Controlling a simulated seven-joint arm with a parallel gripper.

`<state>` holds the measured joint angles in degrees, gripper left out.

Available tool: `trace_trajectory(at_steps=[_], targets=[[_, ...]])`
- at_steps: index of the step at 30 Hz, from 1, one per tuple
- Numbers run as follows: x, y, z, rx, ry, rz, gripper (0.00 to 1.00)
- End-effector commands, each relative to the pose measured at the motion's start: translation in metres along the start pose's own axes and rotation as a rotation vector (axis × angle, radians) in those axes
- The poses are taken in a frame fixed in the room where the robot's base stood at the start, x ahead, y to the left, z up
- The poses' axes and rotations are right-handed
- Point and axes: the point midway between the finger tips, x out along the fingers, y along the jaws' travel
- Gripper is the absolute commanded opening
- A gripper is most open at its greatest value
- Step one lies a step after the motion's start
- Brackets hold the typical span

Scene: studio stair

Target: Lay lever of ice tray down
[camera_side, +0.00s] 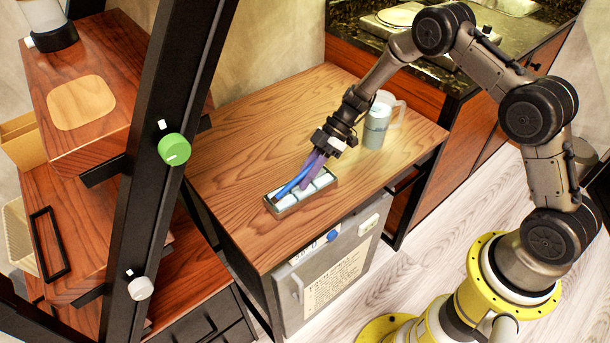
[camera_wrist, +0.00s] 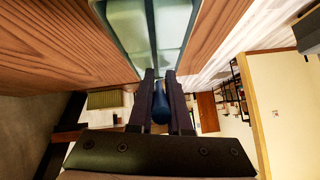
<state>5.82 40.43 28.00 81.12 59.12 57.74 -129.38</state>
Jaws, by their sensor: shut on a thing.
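The ice tray (camera_side: 288,197) is a small dark-rimmed tray with pale cells near the front edge of the wooden table. Its blue lever (camera_side: 293,183) slants up from the tray's left end toward my gripper (camera_side: 312,168). My gripper's purple fingers reach down over the tray and are shut on the lever's raised part. In the wrist view, the blue lever (camera_wrist: 160,104) shows between the two dark fingers of my gripper (camera_wrist: 161,80), and the pale cells of the ice tray (camera_wrist: 150,35) lie beyond the fingertips. The exact contact is partly hidden by the fingers.
A pale mug or jug (camera_side: 379,125) stands on the wooden table (camera_side: 235,150) to the right of my gripper. A black post (camera_side: 165,170) with knobs rises left of the table. A grey appliance (camera_side: 335,268) is below the table's front edge. The table's left part is clear.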

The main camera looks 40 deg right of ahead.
Motion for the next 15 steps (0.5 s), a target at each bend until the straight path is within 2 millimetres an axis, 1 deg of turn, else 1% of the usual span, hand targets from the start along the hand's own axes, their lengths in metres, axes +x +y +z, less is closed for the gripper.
trace_trajectory(at_steps=[3, 4, 8, 9, 15], targets=[[-0.0002, 0.0001, -0.0005, 0.0, 0.0, 0.0, 0.0], [-0.0002, 0.0001, -0.0004, 0.0, 0.0, 0.0, 0.2], [-0.0001, 0.0, -0.0004, 0.0, 0.0, 0.0, 0.44], [-0.0001, 0.0, -0.0003, 0.0, -0.001, 0.0, 0.47], [0.0001, -0.0001, -0.0002, 0.0, -0.001, 0.0, 0.47]])
